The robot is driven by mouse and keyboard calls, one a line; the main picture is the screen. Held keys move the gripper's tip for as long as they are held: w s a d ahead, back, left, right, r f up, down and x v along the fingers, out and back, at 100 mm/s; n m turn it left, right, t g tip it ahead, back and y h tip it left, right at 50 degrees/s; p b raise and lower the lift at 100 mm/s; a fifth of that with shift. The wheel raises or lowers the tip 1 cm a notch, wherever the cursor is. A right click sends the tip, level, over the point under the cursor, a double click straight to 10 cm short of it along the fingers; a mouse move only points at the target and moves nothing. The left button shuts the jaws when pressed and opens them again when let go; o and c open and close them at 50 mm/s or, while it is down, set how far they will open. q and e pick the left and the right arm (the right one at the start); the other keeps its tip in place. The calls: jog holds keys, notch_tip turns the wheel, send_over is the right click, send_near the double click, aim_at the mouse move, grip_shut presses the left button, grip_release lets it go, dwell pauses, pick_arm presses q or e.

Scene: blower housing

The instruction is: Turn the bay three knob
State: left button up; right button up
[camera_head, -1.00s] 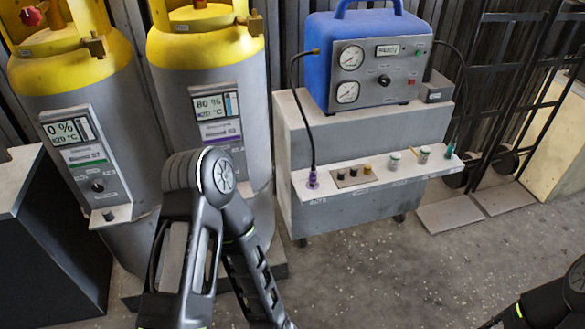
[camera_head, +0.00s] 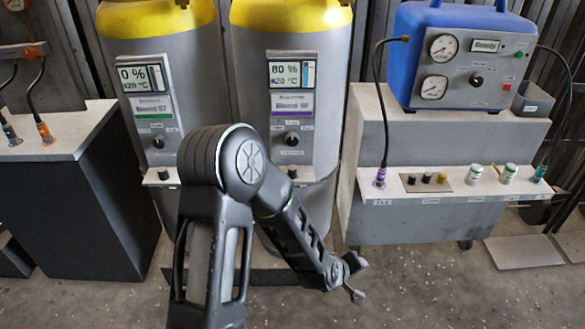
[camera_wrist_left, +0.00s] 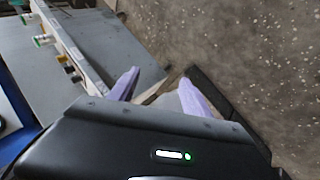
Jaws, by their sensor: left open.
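Two grey cylinders with yellow tops stand side by side in the head view. The left one has a panel reading 0 % with a dark knob (camera_head: 158,143) under the display. The right one has a panel reading 80 % with a dark knob (camera_head: 292,139). The small labels are too blurred to tell which is bay three. My left arm rises in front of the cylinders, its far end low at the right cylinder's foot. My left gripper (camera_wrist_left: 158,82) shows in the left wrist view with two lilac fingers apart, empty, over the floor. My right gripper is out of view.
A blue machine (camera_head: 455,50) with gauges and a knob sits on a grey cabinet (camera_head: 420,220) at right. Its front shelf (camera_head: 450,185) holds small knobs, jars and a hose end. A dark bench (camera_head: 90,200) with hose connectors stands at left. The floor in front is clear.

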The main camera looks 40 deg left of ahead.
pick_arm(q)
jog(key=w+a+r+n+t+y+b, duration=0.2)
jog(key=w+a+n+b, duration=0.2)
jog(key=w+a, duration=0.2)
jog(key=n+t+y+b, duration=0.5)
jog(key=n+y+b, duration=0.3)
jog(key=n+b, duration=0.55)
send_near(293, 142)
jog(key=n+p, duration=0.2)
jog(key=shift+w+a+m, duration=0.25)
jog(key=shift+w+a, duration=0.1)
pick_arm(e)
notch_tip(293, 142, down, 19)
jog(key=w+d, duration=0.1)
pick_arm(q)
jog(key=shift+w, duration=0.1)
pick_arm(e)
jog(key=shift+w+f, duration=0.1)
pick_arm(q)
jog(key=b+x, duration=0.1)
jog(key=x, duration=0.6)
jog(key=shift+w+a, duration=0.2)
jog(key=shift+w, duration=0.1)
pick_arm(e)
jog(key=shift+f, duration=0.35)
pick_arm(q)
jog(key=shift+c, duration=0.6)
